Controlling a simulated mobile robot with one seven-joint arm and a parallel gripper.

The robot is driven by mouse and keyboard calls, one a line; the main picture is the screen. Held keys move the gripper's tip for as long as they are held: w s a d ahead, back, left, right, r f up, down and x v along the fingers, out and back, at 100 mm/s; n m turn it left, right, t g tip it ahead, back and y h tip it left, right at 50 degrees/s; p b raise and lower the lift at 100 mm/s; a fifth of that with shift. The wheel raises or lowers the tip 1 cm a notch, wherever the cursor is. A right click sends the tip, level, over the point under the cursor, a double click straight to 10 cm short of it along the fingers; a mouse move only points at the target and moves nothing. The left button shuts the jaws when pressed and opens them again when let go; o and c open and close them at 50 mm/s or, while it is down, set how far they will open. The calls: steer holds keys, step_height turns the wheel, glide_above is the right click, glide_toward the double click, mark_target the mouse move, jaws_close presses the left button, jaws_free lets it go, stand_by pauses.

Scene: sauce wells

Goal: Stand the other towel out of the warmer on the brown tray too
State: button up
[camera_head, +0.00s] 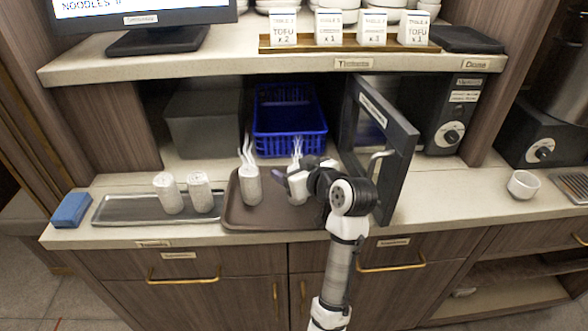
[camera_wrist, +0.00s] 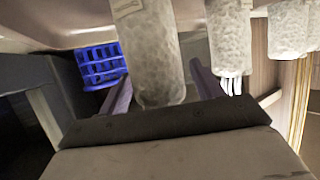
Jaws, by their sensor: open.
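A white steaming towel roll (camera_head: 298,187) stands upright on the right part of the brown tray (camera_head: 275,218). My gripper (camera_head: 303,173) is at this towel, with its fingers apart. In the wrist view the towel (camera_wrist: 150,50) is between the fingers of my gripper (camera_wrist: 160,72), with a gap visible on the sides. A second steaming towel (camera_head: 250,186) stands on the left of the brown tray and also shows in the wrist view (camera_wrist: 230,40). The warmer (camera_head: 455,115) has its dark door (camera_head: 385,140) swung open; its inside is hidden.
A grey metal tray (camera_head: 120,209) at left holds two towels (camera_head: 168,193) (camera_head: 201,192) without steam. A blue block (camera_head: 71,209) lies beside it. A blue basket (camera_head: 289,143) is behind the brown tray. The open door stands close right of my arm. A white cup (camera_head: 522,185) is farther right.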

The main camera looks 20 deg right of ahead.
steer(key=b+v, duration=0.2)
steer(key=v, duration=1)
steer(key=shift+r, duration=0.25)
